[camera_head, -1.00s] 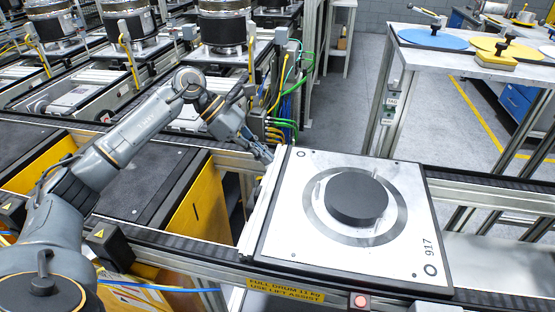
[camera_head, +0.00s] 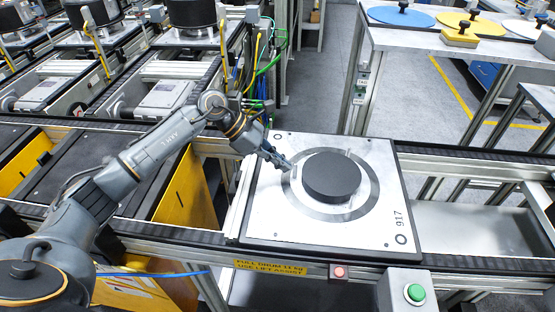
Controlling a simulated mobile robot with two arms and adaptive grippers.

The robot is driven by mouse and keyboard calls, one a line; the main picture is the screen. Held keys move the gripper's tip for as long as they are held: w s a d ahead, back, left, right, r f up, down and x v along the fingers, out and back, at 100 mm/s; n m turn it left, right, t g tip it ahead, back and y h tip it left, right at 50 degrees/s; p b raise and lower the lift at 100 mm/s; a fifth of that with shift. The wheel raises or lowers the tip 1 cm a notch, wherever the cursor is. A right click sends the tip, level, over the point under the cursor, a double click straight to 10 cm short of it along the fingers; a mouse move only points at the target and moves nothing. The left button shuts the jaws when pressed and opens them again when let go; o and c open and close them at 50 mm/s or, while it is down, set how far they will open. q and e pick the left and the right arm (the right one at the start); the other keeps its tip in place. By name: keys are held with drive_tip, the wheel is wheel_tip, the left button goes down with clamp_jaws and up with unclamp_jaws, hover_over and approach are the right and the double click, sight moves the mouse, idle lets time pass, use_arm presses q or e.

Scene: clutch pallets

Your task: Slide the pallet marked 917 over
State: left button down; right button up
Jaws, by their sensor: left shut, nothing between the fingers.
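The pallet marked 917 (camera_head: 375,228) is a pale square plate with dark edges, lying across the conveyor rails in the middle of the head view. A black round puck (camera_head: 331,177) sits at its centre inside a grey ring. My left gripper (camera_head: 288,167) is shut and empty. Its tips are over the pallet's left part, at the ring and just left of the puck; I cannot tell whether they touch anything. My right gripper is not in view.
The conveyor rail (camera_head: 480,155) runs on to the right, with an open bay beside it. A green button box (camera_head: 411,292) and a red button (camera_head: 339,272) stand at the front edge. A table with coloured discs (camera_head: 400,16) is at the back right.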

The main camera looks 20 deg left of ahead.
sight(311, 172)
use_arm(q)
drive_tip(key=d+b, duration=0.1)
drive_tip(key=d, duration=0.1)
drive_tip(key=w+d+b, duration=0.1)
drive_tip(key=d+b, duration=0.1)
drive_tip(key=d, duration=0.1)
drive_tip(key=shift+w+d+f, duration=0.1)
drive_tip(key=shift+d+f, duration=0.05)
drive_tip(key=shift+d, duration=0.05)
drive_tip(key=d, duration=0.2)
drive_tip(key=w+d+b, duration=0.1)
drive_tip(key=d, duration=0.1)
drive_tip(key=w+d+b, duration=0.1)
drive_tip(key=d, duration=0.2)
drive_tip(key=shift+r, duration=0.3)
drive_tip(key=shift+w, duration=0.1)
